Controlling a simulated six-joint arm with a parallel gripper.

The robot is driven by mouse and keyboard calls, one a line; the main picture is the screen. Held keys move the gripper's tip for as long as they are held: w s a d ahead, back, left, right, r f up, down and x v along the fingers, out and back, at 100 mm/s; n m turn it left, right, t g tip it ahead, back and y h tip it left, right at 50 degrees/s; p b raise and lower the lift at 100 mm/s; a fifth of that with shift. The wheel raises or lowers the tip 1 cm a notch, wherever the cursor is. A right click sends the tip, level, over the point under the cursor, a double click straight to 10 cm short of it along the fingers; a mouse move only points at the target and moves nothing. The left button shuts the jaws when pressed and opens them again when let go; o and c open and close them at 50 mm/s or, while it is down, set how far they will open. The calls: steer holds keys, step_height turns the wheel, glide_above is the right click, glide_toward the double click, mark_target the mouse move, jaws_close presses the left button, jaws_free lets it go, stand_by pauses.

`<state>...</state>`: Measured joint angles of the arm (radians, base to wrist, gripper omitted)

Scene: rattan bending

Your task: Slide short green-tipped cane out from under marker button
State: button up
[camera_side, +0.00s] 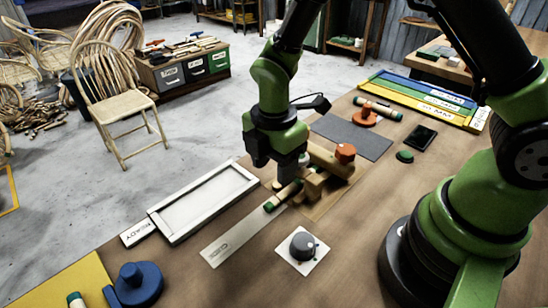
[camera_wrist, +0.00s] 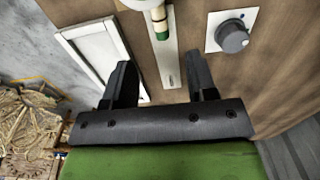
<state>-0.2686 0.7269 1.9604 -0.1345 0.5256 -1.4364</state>
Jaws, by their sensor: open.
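A short pale cane with a dark green tip (camera_side: 270,207) lies in the wooden bending jig (camera_side: 325,180), over a white ruler strip (camera_side: 230,240). Its green tip also shows in the wrist view (camera_wrist: 163,36). My gripper (camera_side: 285,172) is above this cane, beside the jig; the wrist view shows its two fingers (camera_wrist: 163,75) apart with nothing between them. Another cane with green bands (camera_side: 385,109) lies at an orange button (camera_side: 365,118) at the back. A blue button (camera_side: 137,282) stands front left, near a green-tipped cane end (camera_side: 75,299). I cannot tell which is the marker button.
A white tray (camera_side: 162,232) labelled READY lies left of the ruler. A dial (camera_side: 303,246) on a white plate is at the right. A green button (camera_side: 405,156) and dark phone (camera_side: 420,138) lie further back.

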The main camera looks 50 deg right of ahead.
mark_target(273, 200)
step_height(273, 200, down, 9)
steer(key=shift+r, duration=0.1)
stand_by(0.3)
jaws_close()
steer(key=shift+a, duration=0.1)
steer(key=shift+a, duration=5.6)
